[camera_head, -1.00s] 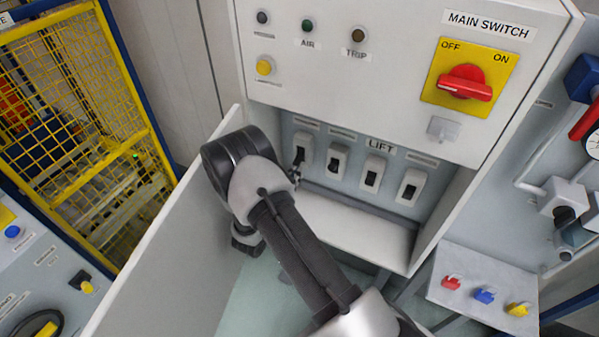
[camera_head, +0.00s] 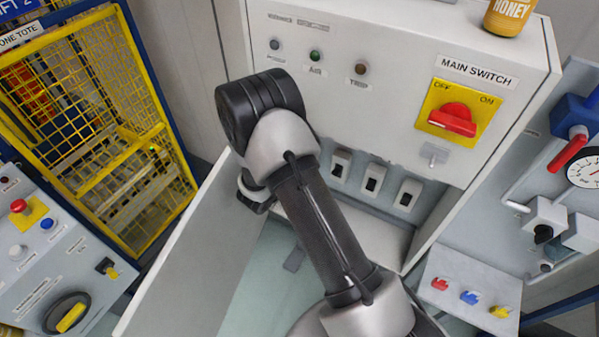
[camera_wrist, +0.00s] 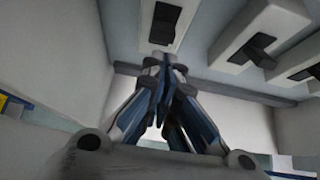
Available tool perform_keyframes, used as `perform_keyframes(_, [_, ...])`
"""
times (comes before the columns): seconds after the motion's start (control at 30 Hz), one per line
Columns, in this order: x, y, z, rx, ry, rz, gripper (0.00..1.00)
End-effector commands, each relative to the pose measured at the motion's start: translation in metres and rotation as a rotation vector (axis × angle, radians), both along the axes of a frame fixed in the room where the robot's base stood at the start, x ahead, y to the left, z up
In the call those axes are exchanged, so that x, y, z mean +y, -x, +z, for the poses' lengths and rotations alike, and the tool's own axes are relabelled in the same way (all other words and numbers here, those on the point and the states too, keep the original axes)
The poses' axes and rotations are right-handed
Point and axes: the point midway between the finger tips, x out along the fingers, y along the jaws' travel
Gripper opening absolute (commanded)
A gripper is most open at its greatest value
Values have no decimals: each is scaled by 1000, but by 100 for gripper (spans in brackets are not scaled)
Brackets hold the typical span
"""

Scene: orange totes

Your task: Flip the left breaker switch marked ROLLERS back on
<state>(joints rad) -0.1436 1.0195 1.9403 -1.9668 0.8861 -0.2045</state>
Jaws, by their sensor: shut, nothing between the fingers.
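The breaker panel sits in the recess under the white cabinet front (camera_head: 395,105). The ROLLERS label is not readable, and the lever's position is unclear.
The open cabinet door (camera_head: 190,255) stands left of my arm. The red main switch (camera_head: 452,120) is on the cabinet front, right of the indicator lamps. A honey jar (camera_head: 509,14) stands on top. A yellow mesh cage (camera_head: 100,130) is at the left.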

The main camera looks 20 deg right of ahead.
Motion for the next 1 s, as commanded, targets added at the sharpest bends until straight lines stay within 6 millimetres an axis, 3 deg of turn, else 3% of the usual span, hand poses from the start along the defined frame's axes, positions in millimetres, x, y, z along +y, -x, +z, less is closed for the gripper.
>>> perform_keyframes(0.37, [0,0,16,-2,1,-1,0])
perform_keyframes(0.7, [0,0,16,-2,2,-1,0])
perform_keyframes(0.87, [5,-1,4,-1,2,0,0])
perform_keyframes(1.0, [17,-1,-17,0,1,-2,0])
